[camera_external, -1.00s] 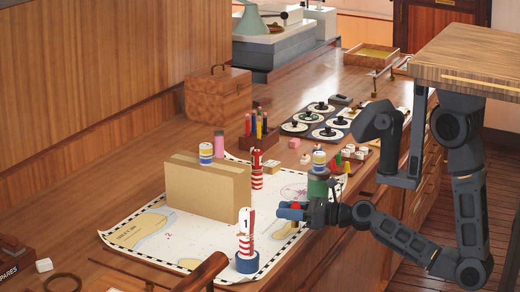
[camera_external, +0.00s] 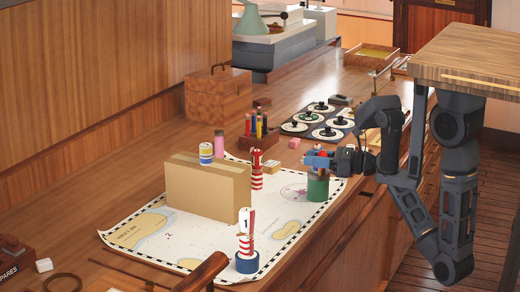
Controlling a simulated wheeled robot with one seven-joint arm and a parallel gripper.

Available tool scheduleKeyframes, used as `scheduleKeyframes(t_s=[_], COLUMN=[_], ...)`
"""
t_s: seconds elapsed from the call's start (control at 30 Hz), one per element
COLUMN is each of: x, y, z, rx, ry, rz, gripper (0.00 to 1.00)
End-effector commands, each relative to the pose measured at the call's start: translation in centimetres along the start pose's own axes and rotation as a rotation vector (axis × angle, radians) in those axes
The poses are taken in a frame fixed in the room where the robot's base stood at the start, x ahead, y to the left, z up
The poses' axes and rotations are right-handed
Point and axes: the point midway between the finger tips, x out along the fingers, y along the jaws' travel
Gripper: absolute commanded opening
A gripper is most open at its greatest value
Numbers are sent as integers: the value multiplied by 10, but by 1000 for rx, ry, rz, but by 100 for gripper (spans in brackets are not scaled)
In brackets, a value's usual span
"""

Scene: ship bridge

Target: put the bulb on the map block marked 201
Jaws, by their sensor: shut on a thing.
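My gripper (camera_external: 319,160) is shut, with a small red piece, which looks like the bulb (camera_external: 309,152), showing at its blue fingers. It is raised above the table, in line with the top of a green cylinder (camera_external: 318,189) at the map's right side. I cannot tell if it touches that cylinder or what stands on it. The map (camera_external: 205,243) lies flat on the table. No block with a readable 201 shows; my arm hides part of the table behind it.
A cardboard box (camera_external: 205,190) stands on the map with a banded piece behind it. A striped tower (camera_external: 246,240) marked 1 stands in front, another striped tower (camera_external: 257,171) farther back. A pencil holder (camera_external: 258,138) and a dark tray (camera_external: 300,125) stand behind.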

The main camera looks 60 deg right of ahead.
Motion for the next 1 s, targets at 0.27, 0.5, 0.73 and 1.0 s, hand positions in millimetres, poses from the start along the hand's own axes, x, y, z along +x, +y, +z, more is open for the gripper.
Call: scheduleKeyframes(t_s=[0.27,0.5,0.73,1.0], x=[35,60,98,110], y=[-89,-177,-260,-326], z=[38,58,31,9], rx=[-2,-1,2,1], ry=[-6,-3,-1,-2], rz=[-54,-94,-100,-48], gripper=[5,5,5,5])
